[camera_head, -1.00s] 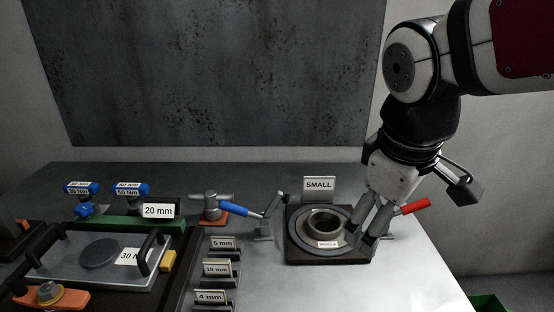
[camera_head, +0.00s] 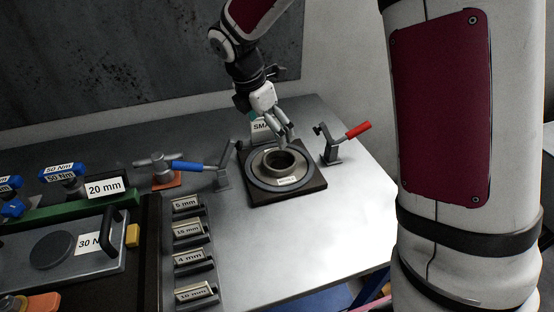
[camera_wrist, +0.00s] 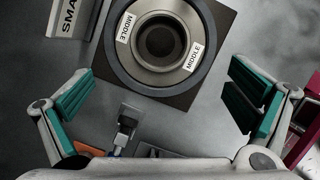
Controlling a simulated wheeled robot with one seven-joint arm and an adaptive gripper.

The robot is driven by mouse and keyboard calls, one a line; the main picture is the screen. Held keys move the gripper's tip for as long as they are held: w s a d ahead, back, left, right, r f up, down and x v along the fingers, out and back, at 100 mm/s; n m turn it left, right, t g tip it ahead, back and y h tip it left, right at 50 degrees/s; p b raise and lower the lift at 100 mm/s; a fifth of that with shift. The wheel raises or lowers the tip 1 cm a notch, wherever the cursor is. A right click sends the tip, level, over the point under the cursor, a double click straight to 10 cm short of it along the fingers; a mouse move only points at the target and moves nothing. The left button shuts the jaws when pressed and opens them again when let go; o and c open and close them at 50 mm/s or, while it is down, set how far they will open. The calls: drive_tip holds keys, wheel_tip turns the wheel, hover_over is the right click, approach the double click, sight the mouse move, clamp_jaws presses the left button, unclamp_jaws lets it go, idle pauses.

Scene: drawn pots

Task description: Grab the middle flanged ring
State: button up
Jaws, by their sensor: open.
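The middle flanged ring (camera_head: 262,168) is a grey ring with a raised round collar and an open centre. It lies inside a wider dark ring on a dark square base (camera_head: 312,188). In the wrist view the ring (camera_wrist: 141,57) carries two white MIDDLE labels and shows near the top centre. My gripper (camera_head: 288,142) is over the back edge of the ring in the head view. In the wrist view my gripper (camera_wrist: 160,100) is open and empty, with teal-padded fingers wide apart and the ring beyond them. I cannot tell its exact height above the ring.
A SMALL sign (camera_head: 260,127) stands behind the base. A blue-handled clamp (camera_head: 222,178) stands left of it and a red-handled clamp (camera_head: 332,150) right. Labelled holders (camera_head: 187,230) and a fixture with a grey plate (camera_head: 75,250) lie left. The table front is clear.

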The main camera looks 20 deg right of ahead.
drive_tip(key=x, duration=1.1)
drive_tip(key=shift+f+p, duration=0.35)
drive_tip(key=c, duration=2)
drive_tip(key=shift+c, duration=0.2)
drive_tip(key=shift+r, duration=0.15)
drive_tip(key=shift+r, duration=0.65)
drive_tip(key=shift+s+d+r, duration=0.1)
drive_tip(key=shift+s+r, duration=0.15)
drive_tip(key=shift+r, duration=0.3)
drive_tip(key=shift+s+r, duration=0.25)
drive_tip(key=shift+r, duration=0.3)
drive_tip(key=s+d+r, duration=0.1)
drive_tip(key=s+d, duration=0.1)
drive_tip(key=s, duration=1.3)
drive_tip(key=shift+d, duration=0.2)
